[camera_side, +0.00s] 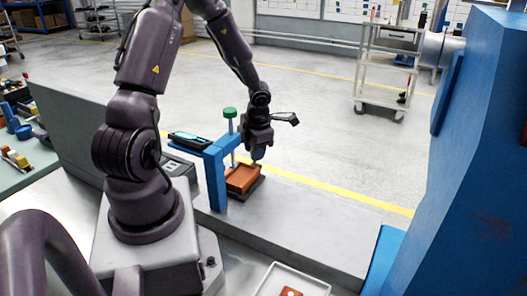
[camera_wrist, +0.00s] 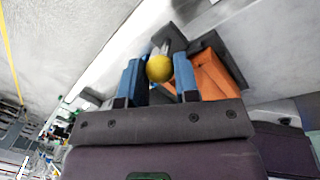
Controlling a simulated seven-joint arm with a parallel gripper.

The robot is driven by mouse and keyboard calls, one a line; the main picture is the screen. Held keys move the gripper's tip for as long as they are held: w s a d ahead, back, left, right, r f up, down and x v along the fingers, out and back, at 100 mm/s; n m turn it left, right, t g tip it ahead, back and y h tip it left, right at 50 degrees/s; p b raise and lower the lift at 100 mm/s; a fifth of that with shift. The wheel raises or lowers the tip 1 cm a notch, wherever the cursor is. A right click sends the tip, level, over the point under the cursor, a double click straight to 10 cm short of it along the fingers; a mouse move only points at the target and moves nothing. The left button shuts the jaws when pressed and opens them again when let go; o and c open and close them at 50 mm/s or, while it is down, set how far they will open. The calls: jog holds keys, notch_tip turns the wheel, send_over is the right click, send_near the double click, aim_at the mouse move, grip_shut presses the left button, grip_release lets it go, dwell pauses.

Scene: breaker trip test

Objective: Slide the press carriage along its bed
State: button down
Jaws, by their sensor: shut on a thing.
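The press has a blue upright frame (camera_side: 215,178) with a green knob (camera_side: 229,113) on top. An orange carriage (camera_side: 241,178) sits on a dark bed (camera_side: 247,190) beside the frame. The carriage also shows in the wrist view (camera_wrist: 212,76), right of my fingers, with the dark bed around it. My gripper (camera_side: 257,156) points down at the carriage's far end. In the wrist view its blue fingers (camera_wrist: 158,78) are shut on a yellow round knob (camera_wrist: 159,68). A short grey part shows just behind the knob. The knob is hidden in the side view.
A dark device with a light blue top (camera_side: 188,137) lies left of the frame. The grey bench (camera_side: 305,212) is clear to the right of the bed. A pale tray (camera_side: 291,283) sits at the front. A large blue machine (camera_side: 455,170) stands at the right.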

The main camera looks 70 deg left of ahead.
jog(key=shift+s+a, duration=0.25)
jog(key=shift+s, duration=0.05)
jog(key=c, duration=0.9)
grip_release()
jog(key=shift+o, duration=0.2)
jog(key=shift+w, duration=0.1)
jog(key=shift+d, duration=0.1)
